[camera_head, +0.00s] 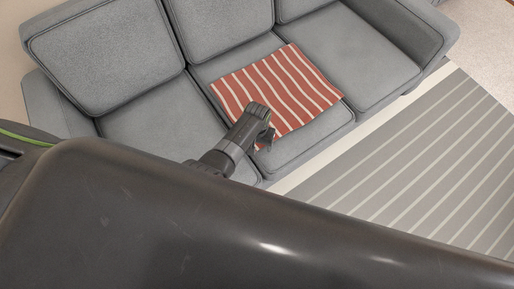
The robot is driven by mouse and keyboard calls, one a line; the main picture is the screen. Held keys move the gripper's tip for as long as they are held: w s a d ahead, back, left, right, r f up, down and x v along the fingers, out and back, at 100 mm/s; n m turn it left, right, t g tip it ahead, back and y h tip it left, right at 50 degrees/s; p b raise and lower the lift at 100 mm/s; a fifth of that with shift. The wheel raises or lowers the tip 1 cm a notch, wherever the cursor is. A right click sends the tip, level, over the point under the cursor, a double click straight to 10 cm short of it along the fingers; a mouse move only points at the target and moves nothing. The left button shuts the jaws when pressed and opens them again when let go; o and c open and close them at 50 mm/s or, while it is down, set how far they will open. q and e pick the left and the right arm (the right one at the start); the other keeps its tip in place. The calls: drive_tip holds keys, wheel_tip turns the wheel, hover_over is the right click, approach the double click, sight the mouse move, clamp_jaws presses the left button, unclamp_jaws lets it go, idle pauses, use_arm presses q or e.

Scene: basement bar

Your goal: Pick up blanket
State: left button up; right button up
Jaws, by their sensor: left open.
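The blanket (291,84) is red with cream stripes. My right gripper is not in view.
The sofa's back cushions (104,57) rise behind the seats, and an armrest (412,28) stands at the right. A grey striped rug (425,160) lies in front of the sofa, with clear floor there. My own dark body fills the lower part of the view.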

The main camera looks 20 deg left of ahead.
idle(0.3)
use_arm(q)
clamp_jaws()
idle(0.9)
wheel_tip(320, 180, up, 12)
drive_tip(key=p, duration=1.2)
drive_tip(key=shift+p, duration=0.4)
drive_tip(key=shift+r, duration=0.1)
